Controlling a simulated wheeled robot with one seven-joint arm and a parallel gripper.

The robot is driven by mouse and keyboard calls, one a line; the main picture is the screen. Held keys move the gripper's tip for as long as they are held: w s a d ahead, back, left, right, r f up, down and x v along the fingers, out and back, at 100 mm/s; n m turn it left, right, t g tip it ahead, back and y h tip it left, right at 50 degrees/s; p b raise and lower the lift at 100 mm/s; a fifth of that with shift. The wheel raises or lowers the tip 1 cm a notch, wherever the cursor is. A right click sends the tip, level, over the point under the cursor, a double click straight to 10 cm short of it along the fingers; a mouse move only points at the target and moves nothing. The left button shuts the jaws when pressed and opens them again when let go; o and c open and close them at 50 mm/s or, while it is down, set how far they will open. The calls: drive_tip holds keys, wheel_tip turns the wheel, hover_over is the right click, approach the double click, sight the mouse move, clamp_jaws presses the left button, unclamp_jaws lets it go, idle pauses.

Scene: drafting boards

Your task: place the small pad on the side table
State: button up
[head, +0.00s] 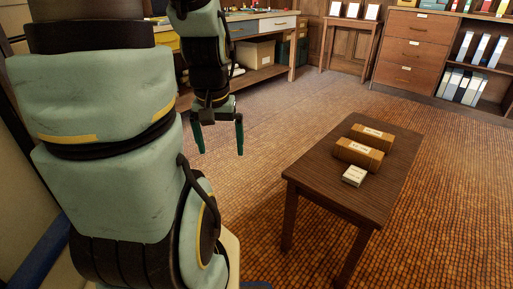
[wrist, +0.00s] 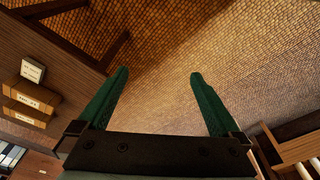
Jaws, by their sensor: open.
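A small white pad (head: 354,175) lies on the dark wooden side table (head: 330,188), near its front edge, in the head view. It also shows in the wrist view (wrist: 32,70) at the far left, on the tabletop. My gripper (head: 219,146) is open and empty, with its green fingers pointing down, left of the table and apart from it. In the wrist view the open fingers (wrist: 158,85) have only tiled floor between them.
Two brown boxes with white labels, a nearer one (head: 358,153) and a farther one (head: 372,137), stand behind the pad on the same table. A workbench (head: 262,70) is at the back left, a drawer cabinet (head: 412,50) at the back right. The floor between is clear.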

drive_tip(key=w+d+f+m+t, duration=0.1)
drive_tip(key=w+d+f+m, duration=0.1)
drive_tip(key=w+d+m, duration=0.9)
drive_tip(key=m+h+p, duration=0.2)
drive_tip(key=m+h, duration=0.1)
drive_tip(key=m, duration=2.9)
approach(355, 173)
drive_tip(key=f, duration=0.1)
drive_tip(key=f+b, duration=0.2)
drive_tip(key=shift+w+d+f+t, duration=0.1)
drive_tip(key=shift+d+f+t, duration=0.05)
drive_tip(key=shift+d+t, duration=0.15)
drive_tip(key=b+x, duration=0.2)
drive_tip(key=x, duration=0.2)
drive_tip(key=shift+d+f+b, duration=0.15)
drive_tip(key=shift+f+b, duration=0.1)
drive_tip(key=shift+b, duration=0.1)
drive_tip(key=shift+w+d+f, duration=0.15)
drive_tip(key=shift+w+f, duration=0.05)
drive_tip(key=shift+f, duration=0.05)
drive_tip(key=shift+c, duration=0.2)
